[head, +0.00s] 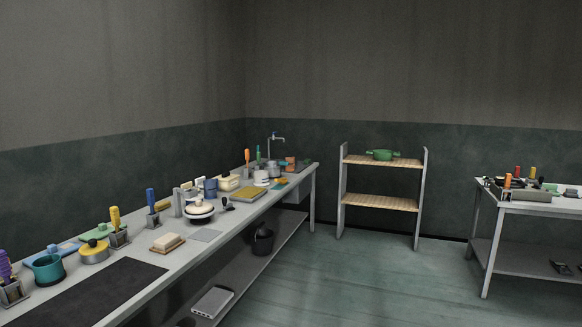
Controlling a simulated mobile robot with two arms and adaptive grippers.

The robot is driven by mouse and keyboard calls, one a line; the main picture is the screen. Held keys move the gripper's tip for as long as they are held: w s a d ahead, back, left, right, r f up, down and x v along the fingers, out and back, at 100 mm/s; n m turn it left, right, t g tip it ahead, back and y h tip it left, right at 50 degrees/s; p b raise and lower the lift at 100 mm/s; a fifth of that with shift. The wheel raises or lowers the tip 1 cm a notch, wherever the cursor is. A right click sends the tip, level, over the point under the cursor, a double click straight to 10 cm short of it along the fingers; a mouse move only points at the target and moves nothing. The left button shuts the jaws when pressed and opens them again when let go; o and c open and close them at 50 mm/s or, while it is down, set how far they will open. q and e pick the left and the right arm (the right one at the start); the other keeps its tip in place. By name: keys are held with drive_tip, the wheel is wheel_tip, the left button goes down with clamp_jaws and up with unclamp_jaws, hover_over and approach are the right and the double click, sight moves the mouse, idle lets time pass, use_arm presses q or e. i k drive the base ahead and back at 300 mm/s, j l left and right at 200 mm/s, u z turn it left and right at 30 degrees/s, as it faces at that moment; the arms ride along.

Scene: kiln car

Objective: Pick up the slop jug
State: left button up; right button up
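I cannot tell for sure which thing is the slop jug. A dark bucket-like vessel with a handle (263,242) stands on the lower shelf of the long bench. A small blue vessel (210,187) stands on the bench top among other ware. A teal pot (48,269) stands at the near left end of the bench. Nothing is seen holding any of them. Neither of my grippers shows in the head view.
The long bench (208,236) along the left wall is crowded. A shelf rack (382,203) with a green pot (381,155) stands at the back. A second cluttered table (532,208) stands at right. The floor (375,285) between them is clear.

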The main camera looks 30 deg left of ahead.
sight(291, 160)
drive_tip(key=u, duration=1.25)
drive_tip(key=i+l+z, duration=0.1)
drive_tip(key=i+z, duration=0.4)
drive_tip(key=i, duration=5)
drive_tip(key=i+u, duration=0.4)
drive_tip(key=i+l+u, duration=0.35)
drive_tip(key=i, duration=0.15)
drive_tip(key=i+l+u, duration=0.25)
drive_tip(key=i+u, duration=0.15)
